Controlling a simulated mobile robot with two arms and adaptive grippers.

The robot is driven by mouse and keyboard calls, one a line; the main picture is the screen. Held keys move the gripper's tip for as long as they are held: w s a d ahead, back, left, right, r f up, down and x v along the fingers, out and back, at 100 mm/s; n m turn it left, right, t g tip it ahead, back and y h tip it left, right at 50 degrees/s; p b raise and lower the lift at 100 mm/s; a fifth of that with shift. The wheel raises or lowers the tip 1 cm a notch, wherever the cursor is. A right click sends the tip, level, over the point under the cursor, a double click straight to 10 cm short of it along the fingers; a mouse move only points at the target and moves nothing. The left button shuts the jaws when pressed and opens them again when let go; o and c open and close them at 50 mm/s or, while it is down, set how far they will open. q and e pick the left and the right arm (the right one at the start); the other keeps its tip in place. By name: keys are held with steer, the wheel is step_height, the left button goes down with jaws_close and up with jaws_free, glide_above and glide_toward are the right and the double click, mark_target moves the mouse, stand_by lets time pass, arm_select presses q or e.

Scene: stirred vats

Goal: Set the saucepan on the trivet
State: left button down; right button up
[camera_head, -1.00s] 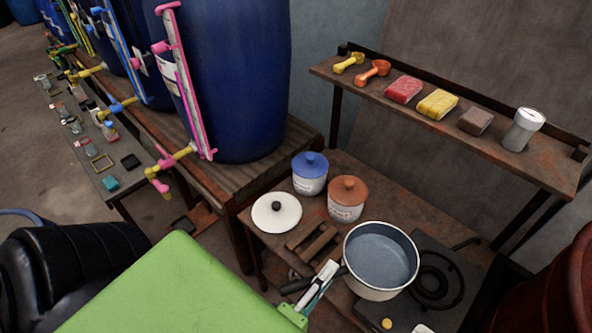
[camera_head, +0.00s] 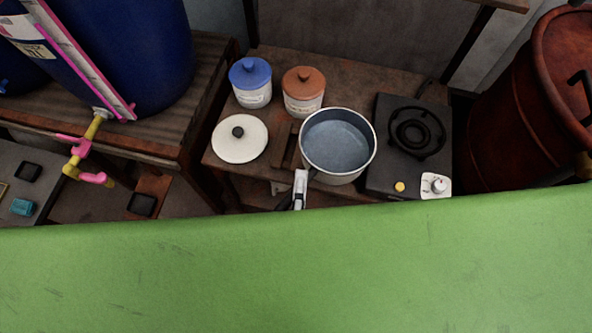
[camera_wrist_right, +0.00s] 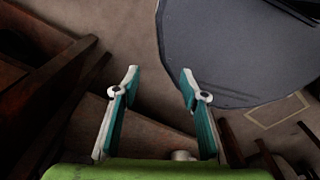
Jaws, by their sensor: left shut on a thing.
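The saucepan (camera_head: 338,148) is white outside with a grey-blue inside and looks level. It sits between the trivet and the hot plate in the head view. My left gripper (camera_head: 300,187) is shut on its dark handle at the near side. The trivet (camera_head: 284,148), of dark wooden slats, shows just left of the pan, which hides part of it. I cannot tell whether the pan's bottom touches anything. My right gripper (camera_wrist_right: 160,78) is open and empty in the right wrist view, over the floor.
The hot plate (camera_head: 382,170) with its black ring stands right of the pan. A white lid (camera_head: 240,139), a blue-lidded jar (camera_head: 251,85) and a brown-lidded jar (camera_head: 303,94) stand left and behind. A rusty drum (camera_head: 515,110) is at right. My green body covers the front.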

arm_select(q)
steer(key=w+a+f+b, duration=0.7)
steer(key=w+f+b, duration=0.3)
steer(key=f, duration=0.1)
steer(key=shift+f+b, duration=0.3)
steer(key=shift+b, duration=0.05)
steer(key=shift+f, duration=0.1)
